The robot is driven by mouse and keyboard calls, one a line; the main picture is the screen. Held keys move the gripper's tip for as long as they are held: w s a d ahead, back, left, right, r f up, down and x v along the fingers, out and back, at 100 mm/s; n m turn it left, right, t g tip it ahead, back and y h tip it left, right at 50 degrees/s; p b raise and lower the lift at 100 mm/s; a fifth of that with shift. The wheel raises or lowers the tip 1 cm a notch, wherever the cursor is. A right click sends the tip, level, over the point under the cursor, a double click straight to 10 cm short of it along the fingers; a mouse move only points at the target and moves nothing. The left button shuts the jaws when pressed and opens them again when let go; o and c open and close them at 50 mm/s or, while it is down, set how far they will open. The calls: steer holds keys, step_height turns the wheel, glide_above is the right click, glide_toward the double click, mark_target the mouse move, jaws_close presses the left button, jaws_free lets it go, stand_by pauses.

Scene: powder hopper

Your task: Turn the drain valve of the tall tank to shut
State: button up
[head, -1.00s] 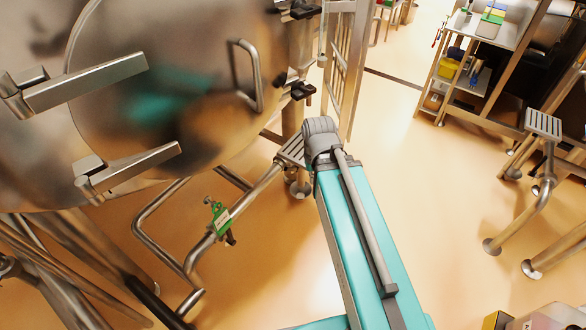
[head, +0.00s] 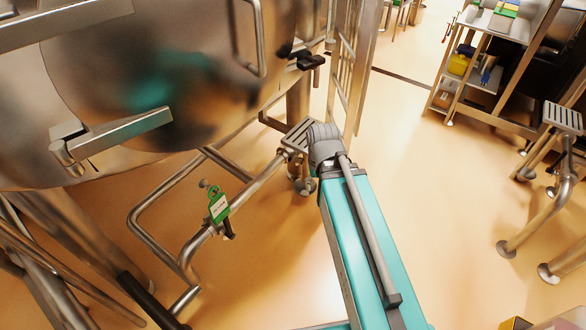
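The tall steel tank (head: 190,70) fills the upper left of the head view, with a round door and bar handles. Below it a steel drain pipe (head: 262,183) runs along low over the floor. A small valve on this pipe carries a green and white tag (head: 218,207), with a short dark handle (head: 229,230) at its lower right. The handle is too small to tell its setting. My teal arm with a grey joint reaches up right of the pipe, apart from the valve. My gripper is not in view.
Steel legs and tubes (head: 60,240) crowd the lower left. A shelf rack (head: 490,75) with boxes stands at the upper right. The floor (head: 440,200) between is clear.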

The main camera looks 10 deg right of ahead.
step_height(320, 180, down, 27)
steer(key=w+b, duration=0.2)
steer(key=b, duration=2.3)
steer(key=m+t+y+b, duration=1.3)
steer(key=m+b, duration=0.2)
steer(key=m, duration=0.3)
glide_toward(295, 161)
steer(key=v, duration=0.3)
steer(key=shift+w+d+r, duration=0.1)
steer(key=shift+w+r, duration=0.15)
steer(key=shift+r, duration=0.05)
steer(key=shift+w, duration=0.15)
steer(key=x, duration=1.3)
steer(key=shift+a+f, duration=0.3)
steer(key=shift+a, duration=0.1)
